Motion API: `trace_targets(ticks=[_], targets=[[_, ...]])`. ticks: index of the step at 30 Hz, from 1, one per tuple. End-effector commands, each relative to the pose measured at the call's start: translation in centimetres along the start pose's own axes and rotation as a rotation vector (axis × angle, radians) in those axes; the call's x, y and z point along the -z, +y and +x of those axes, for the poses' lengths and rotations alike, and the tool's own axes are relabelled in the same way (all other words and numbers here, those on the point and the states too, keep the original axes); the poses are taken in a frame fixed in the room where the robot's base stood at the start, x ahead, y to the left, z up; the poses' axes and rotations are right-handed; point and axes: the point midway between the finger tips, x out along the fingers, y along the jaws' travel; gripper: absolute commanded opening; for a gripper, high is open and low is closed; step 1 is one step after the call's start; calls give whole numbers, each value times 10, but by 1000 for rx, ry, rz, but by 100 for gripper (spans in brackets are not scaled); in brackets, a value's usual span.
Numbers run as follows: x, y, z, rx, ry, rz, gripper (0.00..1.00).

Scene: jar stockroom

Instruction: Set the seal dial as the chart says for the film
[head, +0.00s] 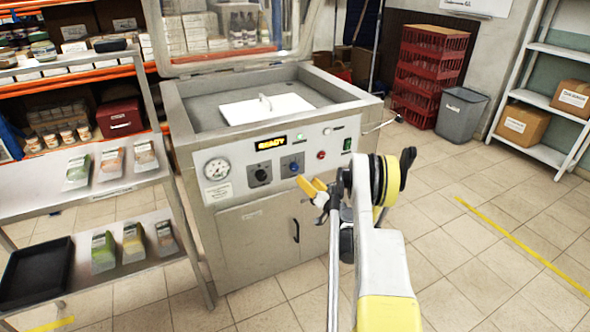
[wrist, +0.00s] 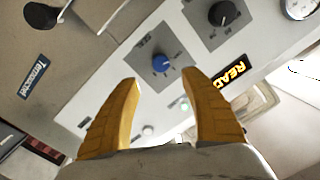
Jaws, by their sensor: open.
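The grey sealing machine (head: 330,185) has a sloped front panel with a black dial (head: 260,175) and a blue dial (head: 292,164). In the wrist view, the blue dial (wrist: 160,63) is just beyond my fingertips, with the black dial (wrist: 222,13) farther off. The small lettering by the dials is too blurred to read surely. A lit display (head: 270,143) reads READY. My gripper (head: 311,187) is open and empty in front of the panel, below and right of the blue dial. Its yellow fingers (wrist: 161,77) frame the blue dial without visible contact. No readable chart shows.
A gauge (head: 216,169) and small buttons share the panel. The clear lid (head: 225,35) stands raised. A rack (head: 80,195) with film-like packs and a black tray (head: 36,272) is close on the left. Red crates (head: 430,65) and a grey bin (head: 461,114) stand behind. Right floor is clear.

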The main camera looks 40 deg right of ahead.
Motion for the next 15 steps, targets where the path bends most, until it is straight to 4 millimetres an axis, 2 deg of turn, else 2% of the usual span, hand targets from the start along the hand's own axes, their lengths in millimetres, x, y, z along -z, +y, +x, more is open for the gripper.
trace_targets(ticks=[9, 15], targets=[[-4, 0, 62, 2, -3, 0, 53], [-3, 0, 90, 1, -2, 0, 53]])
